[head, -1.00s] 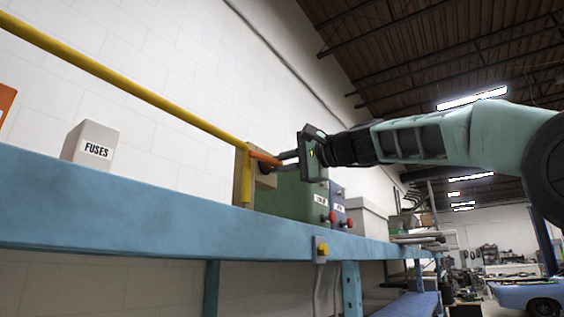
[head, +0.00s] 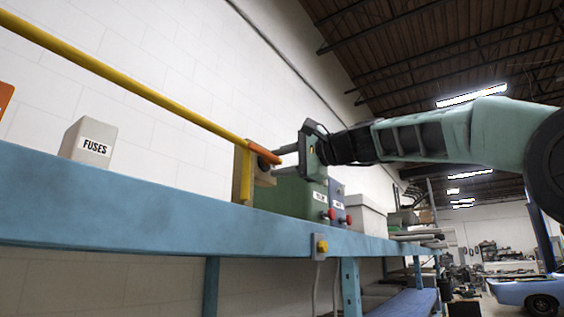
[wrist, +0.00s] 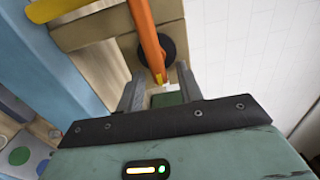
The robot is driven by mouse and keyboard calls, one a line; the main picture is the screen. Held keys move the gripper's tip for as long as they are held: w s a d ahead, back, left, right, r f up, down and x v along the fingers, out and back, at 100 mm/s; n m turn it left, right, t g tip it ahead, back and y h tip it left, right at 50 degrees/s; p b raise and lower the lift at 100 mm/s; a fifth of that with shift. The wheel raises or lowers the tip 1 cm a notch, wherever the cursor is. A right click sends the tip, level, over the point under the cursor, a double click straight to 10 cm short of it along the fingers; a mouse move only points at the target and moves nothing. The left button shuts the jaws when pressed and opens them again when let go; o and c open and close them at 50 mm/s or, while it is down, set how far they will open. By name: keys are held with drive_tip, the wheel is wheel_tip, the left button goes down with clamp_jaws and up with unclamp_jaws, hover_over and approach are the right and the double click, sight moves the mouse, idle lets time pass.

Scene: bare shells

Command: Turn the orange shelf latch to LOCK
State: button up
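The orange latch handle (head: 264,153) is mounted on a tan block (head: 239,165) at the end of the yellow bar (head: 120,82). In the head view it slants down to the right. In the wrist view the orange handle (wrist: 146,35) crosses a dark round pivot (wrist: 168,48), and its tip lies between my two fingers. My gripper (head: 280,160) is open, its fingers spread on either side of the handle's tip; it also shows in the wrist view (wrist: 160,88). I cannot tell whether a finger touches the handle. No LOCK marking is readable.
The blue shelf (head: 150,215) runs below. A FUSES box (head: 88,143) stands left. A green box (head: 295,197), a blue box with red knobs (head: 337,203) and a pale box (head: 367,215) stand under or beyond my gripper. The white wall is behind.

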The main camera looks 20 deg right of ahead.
drive_tip(key=b+v, duration=0.6)
drive_tip(key=v, duration=1.1)
drive_tip(key=shift+s+b, duration=0.15)
drive_tip(key=shift+b, duration=0.25)
